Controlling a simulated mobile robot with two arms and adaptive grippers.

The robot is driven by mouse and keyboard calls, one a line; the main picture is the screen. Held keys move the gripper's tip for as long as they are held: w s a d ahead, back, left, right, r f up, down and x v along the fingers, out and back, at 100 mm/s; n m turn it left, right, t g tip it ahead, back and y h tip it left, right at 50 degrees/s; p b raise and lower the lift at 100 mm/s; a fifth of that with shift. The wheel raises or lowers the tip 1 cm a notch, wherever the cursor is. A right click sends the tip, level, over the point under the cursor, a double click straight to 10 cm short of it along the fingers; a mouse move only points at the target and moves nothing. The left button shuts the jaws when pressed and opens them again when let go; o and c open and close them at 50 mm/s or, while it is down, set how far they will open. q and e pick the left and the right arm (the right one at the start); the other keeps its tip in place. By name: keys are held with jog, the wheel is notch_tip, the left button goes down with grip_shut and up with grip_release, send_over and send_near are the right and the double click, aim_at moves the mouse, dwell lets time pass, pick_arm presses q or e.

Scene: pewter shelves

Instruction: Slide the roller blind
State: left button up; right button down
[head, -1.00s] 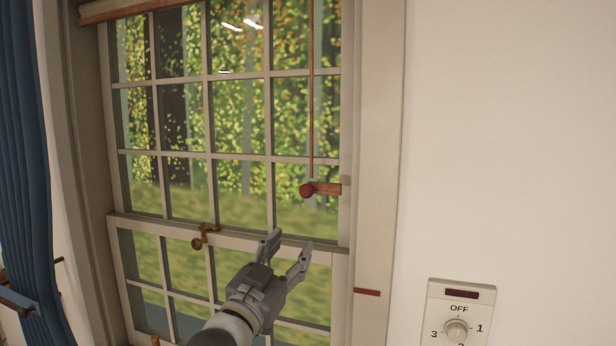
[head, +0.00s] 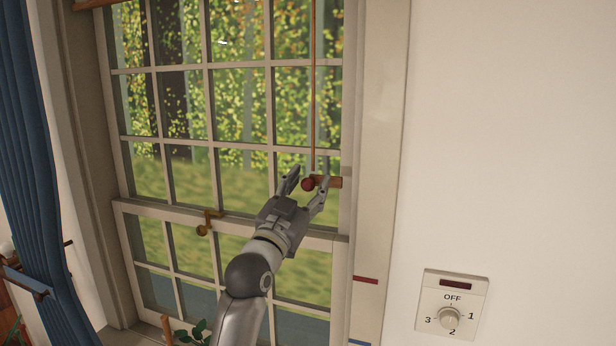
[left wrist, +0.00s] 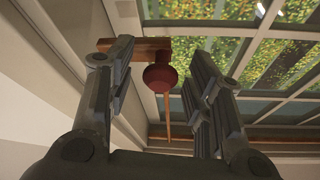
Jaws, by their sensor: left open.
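The roller blind's cord (head: 313,90) hangs down the right side of the window and ends in a red knob (head: 308,184) in front of a small wooden bracket (head: 333,182). The blind's wooden edge (head: 92,4) shows only at the top left. My left gripper (head: 306,187) is open, with its fingertips on either side of the knob in the head view. In the left wrist view the red knob (left wrist: 160,77) lies between the open fingers, nearer the left one, and the wooden bracket (left wrist: 125,45) is behind it. I cannot tell whether a finger touches the knob. My right gripper is not in view.
A brass latch (head: 207,223) sits on the window's middle rail. A blue curtain (head: 30,170) hangs at the left. A dial switch plate (head: 452,305) is on the right wall. A plant (head: 195,332) stands at the bottom.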

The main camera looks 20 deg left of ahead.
pick_arm(q)
jog(key=shift+w+r, duration=0.1)
jog(key=shift+w, duration=0.2)
jog(key=shift+c, duration=0.3)
grip_shut()
